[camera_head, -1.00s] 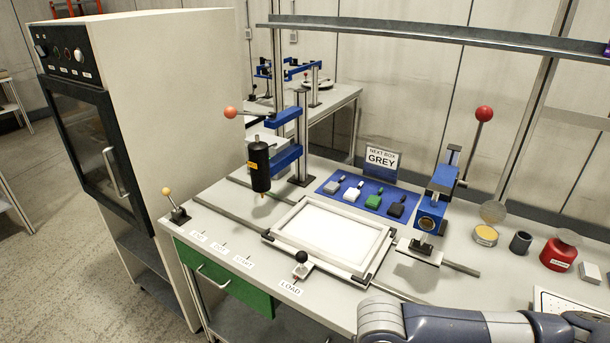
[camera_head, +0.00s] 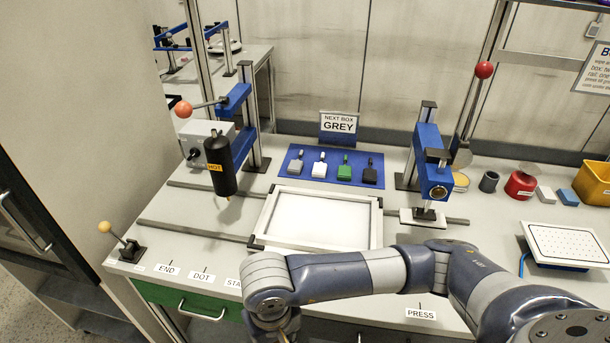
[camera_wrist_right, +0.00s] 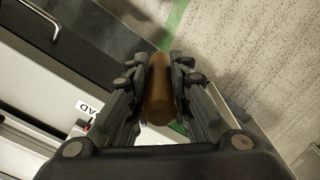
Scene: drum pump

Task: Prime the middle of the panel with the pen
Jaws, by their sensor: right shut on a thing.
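The white panel (camera_head: 318,218) lies in a pale frame on the bench, in front of the blue tool mat. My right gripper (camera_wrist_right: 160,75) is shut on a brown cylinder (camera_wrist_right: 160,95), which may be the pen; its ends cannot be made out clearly. In the head view the right arm reaches in from the right across the bench's front, and its wrist bends down at the bottom edge, left of the panel's middle. The gripper there is mostly cut off, apart from the panel. The left gripper is not in view.
A black hot cylinder (camera_head: 220,168) on a blue arm stands left of the panel. A blue press (camera_head: 430,165) with a red-knobbed lever stands right. The mat (camera_head: 330,178) holds several small tools. A yellow-knobbed lever (camera_head: 120,240) is at the front left. A perforated tray (camera_head: 568,243) lies far right.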

